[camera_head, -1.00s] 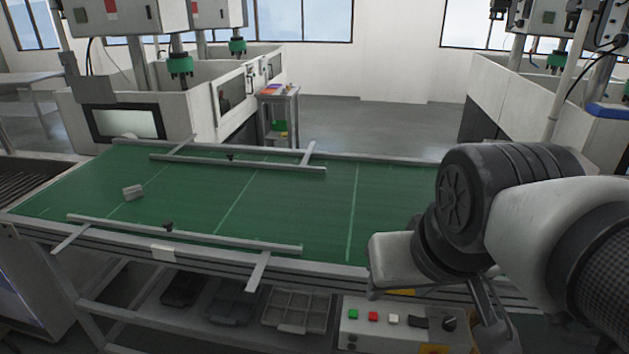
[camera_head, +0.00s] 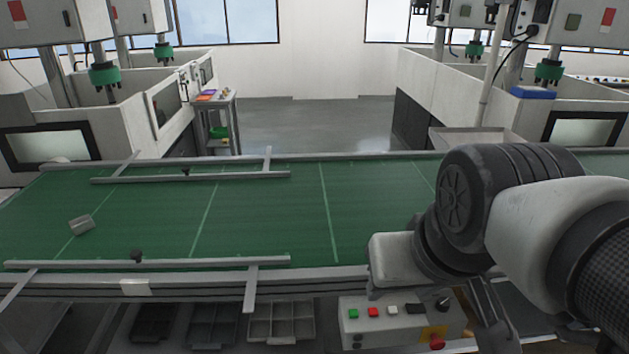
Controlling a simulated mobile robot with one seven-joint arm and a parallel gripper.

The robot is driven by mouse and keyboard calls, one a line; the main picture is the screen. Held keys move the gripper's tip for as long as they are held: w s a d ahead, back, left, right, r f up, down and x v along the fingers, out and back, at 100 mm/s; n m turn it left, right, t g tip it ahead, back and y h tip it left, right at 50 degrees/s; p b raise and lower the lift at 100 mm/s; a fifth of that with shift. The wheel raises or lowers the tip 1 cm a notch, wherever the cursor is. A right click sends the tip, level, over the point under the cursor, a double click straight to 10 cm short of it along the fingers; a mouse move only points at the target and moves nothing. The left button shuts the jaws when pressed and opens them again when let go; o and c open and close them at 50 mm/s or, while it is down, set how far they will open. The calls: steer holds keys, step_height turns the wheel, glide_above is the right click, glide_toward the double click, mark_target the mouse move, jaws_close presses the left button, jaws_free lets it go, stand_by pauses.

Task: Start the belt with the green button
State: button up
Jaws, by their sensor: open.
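The green button (camera_head: 353,313) is at the left end of a row on the light grey control box (camera_head: 385,331), below the front edge of the belt. A red button (camera_head: 374,312) and a white button (camera_head: 392,311) sit to its right, then a dark switch and a black knob. The green belt (camera_head: 260,215) runs across the view with a small grey block (camera_head: 82,225) on its left part. My gripper (camera_head: 497,335) is partly in view at the lower right, to the right of the control box; its fingertips are not clearly visible. It is apart from the green button.
Metal guide rails (camera_head: 150,263) lie along the belt's near and far sides. Grey trays (camera_head: 281,322) sit on a shelf under the belt.

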jaws_close()
stand_by(1.6)
